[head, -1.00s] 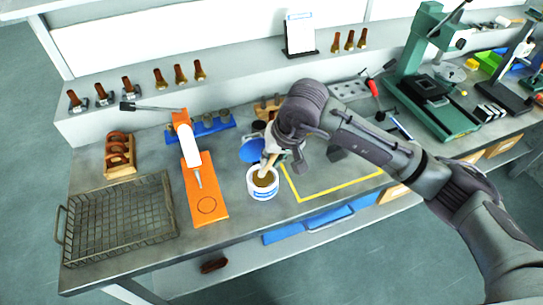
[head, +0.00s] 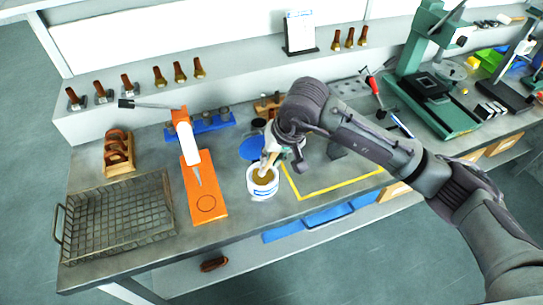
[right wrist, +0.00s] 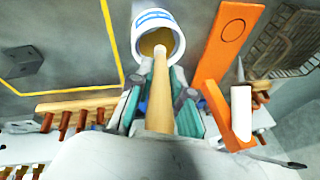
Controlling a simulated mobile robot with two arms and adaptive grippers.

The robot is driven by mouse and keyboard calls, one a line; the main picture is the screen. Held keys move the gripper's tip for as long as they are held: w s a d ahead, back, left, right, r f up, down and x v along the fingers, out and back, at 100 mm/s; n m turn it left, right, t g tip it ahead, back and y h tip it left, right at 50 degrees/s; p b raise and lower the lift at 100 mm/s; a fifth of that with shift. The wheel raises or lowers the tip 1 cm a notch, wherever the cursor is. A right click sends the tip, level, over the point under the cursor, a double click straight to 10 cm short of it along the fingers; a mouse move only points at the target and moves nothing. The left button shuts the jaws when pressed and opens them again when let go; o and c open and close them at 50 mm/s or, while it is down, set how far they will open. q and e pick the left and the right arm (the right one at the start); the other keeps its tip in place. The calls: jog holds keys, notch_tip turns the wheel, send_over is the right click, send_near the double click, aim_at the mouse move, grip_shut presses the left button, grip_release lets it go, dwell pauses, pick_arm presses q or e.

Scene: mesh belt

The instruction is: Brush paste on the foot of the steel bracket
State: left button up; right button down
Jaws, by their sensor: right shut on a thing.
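My right gripper (right wrist: 158,98) is shut on a brush with a pale wooden handle (right wrist: 160,100). The brush points down into an open white tub (head: 262,190) with a blue band, and its tip is inside the tub's mouth. The tub holds brown paste (head: 263,177); the bristles cannot be made out. The tub also shows in the right wrist view (right wrist: 155,20). A grey metal piece, which looks like the steel bracket (right wrist: 24,62), stands inside the yellow outline on the bench. In the head view it is partly hidden behind my right arm. My left gripper is not in view.
A blue lid (head: 252,148) lies behind the tub. An orange stand (head: 204,205) is left of it, then a wire basket (head: 115,225). A green press (head: 432,95) stands at the back right.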

jog(key=shift+f+b, duration=0.35)
jog(key=shift+b, duration=0.05)
jog(key=shift+s+f+b, duration=0.15)
jog(key=shift+f+b, duration=0.05)
jog(key=shift+b, duration=0.4)
dwell(2.4)
jog(key=shift+r, duration=0.9)
jog(key=shift+r+p, duration=0.8)
jog(key=shift+r, duration=1.95)
